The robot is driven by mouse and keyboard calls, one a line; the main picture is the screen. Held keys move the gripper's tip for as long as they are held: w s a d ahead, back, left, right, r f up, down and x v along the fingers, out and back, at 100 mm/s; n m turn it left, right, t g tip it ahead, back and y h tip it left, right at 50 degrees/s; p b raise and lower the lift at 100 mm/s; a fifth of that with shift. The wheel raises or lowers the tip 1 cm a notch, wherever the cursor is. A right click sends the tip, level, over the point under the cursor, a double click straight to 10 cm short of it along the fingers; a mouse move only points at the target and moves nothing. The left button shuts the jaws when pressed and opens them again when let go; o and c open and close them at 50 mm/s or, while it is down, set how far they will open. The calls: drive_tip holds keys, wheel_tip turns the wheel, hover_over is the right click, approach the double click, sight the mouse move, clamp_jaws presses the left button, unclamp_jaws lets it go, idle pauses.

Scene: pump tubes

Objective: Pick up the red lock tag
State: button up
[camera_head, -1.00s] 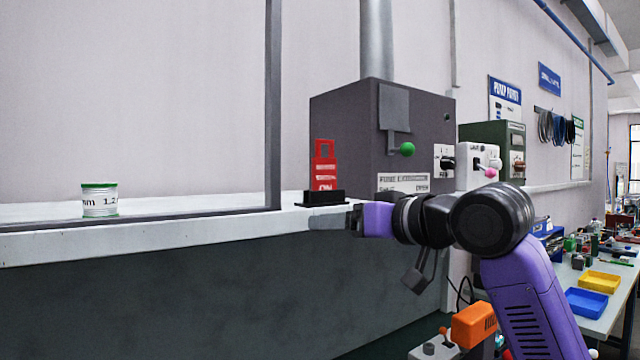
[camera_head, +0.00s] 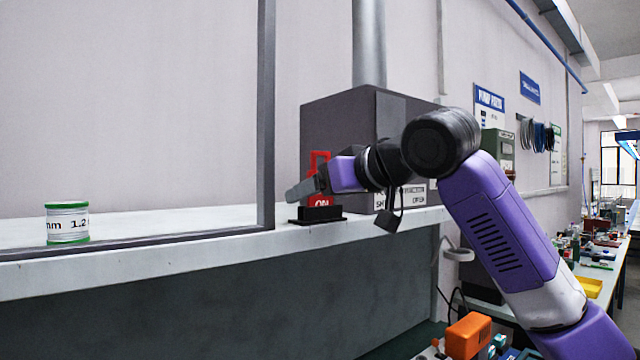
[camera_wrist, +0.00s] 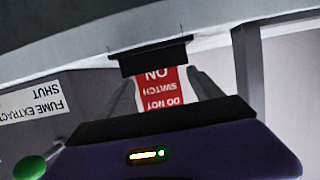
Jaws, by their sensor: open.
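The red lock tag (camera_head: 320,202) stands upright in a small black holder (camera_head: 317,215) on the white ledge. My gripper (camera_head: 302,190) is in front of the tag in the head view and hides its middle. In the wrist view the tag (camera_wrist: 162,88) appears upside down with white lettering, between the two grey fingers of my gripper (camera_wrist: 162,88). The fingers are open, one on each side, with a narrow gap visible. The holder (camera_wrist: 150,58) is beyond the fingertips in that view. I cannot tell whether either finger touches the tag.
A grey box (camera_head: 335,120) labelled fume extract stands right behind the tag. A green knob (camera_wrist: 30,167) shows in the wrist view. A grey upright post (camera_head: 266,110) rises left of the tag. A green-and-white spool (camera_head: 67,223) sits further left on the ledge (camera_head: 180,240).

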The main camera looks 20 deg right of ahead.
drive_tip(key=shift+x, duration=1.25)
drive_tip(key=c, duration=1.4)
drive_tip(key=shift+r, duration=0.1)
drive_tip(key=shift+c, duration=0.2)
